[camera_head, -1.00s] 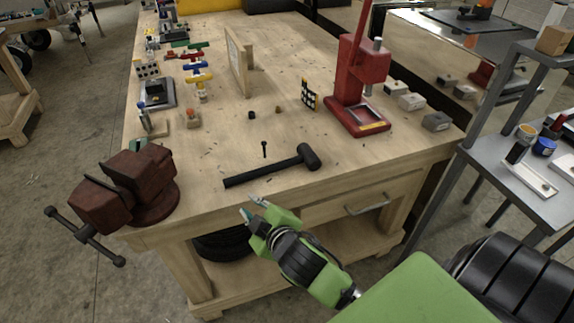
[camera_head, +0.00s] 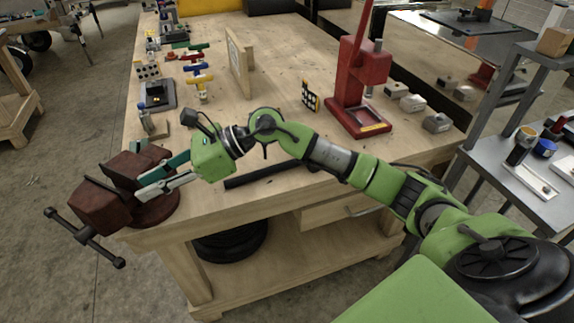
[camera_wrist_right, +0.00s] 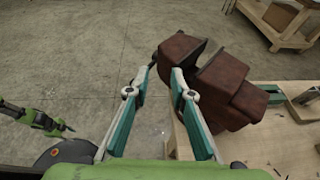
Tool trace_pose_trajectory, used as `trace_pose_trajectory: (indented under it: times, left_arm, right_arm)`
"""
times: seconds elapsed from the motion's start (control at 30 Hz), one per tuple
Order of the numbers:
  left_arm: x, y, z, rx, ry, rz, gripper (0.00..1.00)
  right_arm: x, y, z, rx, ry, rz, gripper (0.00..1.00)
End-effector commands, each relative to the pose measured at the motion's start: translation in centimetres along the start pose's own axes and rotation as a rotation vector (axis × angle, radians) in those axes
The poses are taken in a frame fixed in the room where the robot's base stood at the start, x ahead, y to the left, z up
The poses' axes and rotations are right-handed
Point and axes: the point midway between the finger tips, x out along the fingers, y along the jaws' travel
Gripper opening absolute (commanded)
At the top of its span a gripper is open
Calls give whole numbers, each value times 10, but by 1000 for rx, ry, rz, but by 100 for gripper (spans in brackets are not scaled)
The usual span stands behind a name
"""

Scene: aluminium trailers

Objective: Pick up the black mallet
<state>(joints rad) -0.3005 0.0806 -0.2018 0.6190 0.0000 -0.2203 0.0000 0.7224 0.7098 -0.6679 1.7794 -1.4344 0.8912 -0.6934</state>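The black mallet (camera_head: 248,180) lies on the wooden workbench. In the head view only part of its dark handle shows, below my right arm; its head is hidden behind the arm. My right gripper (camera_head: 140,187) is left of the handle, over the front left of the bench by the vise, and points left. In the right wrist view my right gripper (camera_wrist_right: 163,69) has its fingers apart with nothing between them. The mallet is not in that view. A small green and teal gripper, seemingly my left gripper (camera_wrist_right: 62,128), shows at the left there, too small to judge.
The rusty red vise (camera_head: 105,205) stands at the bench's left front corner, close to my right fingers; it also shows in the wrist view (camera_wrist_right: 222,90). A red press (camera_head: 357,95) stands at the right. Small parts line the left edge. The bench's middle is fairly clear.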

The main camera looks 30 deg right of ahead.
Motion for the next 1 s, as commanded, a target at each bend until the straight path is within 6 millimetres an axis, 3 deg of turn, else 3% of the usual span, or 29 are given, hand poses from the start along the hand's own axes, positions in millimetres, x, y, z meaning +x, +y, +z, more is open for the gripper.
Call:
trace_pose_trajectory:
  times: [0.1,0.17,0.2,0.3,0.4,0.5,0.67,1.0]
  left_arm:
    - [0,1,0,-1,0,1,34]
    - [0,1,0,-1,0,1,34]
    - [0,1,0,-1,0,1,34]
    - [0,1,0,-1,0,1,34]
    - [0,1,0,-1,1,1,34]
    - [0,1,-1,-1,1,1,34]
    - [-3,1,-1,-2,1,1,34]
    - [-16,0,-3,-3,2,0,34]
  right_arm:
    - [-51,-48,-56,-194,364,-37,22]
    - [-89,-72,-80,-252,542,-54,22]
    - [-116,-86,-94,-276,654,-65,22]
    - [-184,-111,-115,-296,890,-87,22]
    - [-239,-123,-124,-283,1055,-102,22]
    - [-273,-127,-128,-262,1151,-108,22]
    - [-285,-130,-141,-247,1201,-104,22]
    - [-261,-143,-196,-248,1196,-105,22]
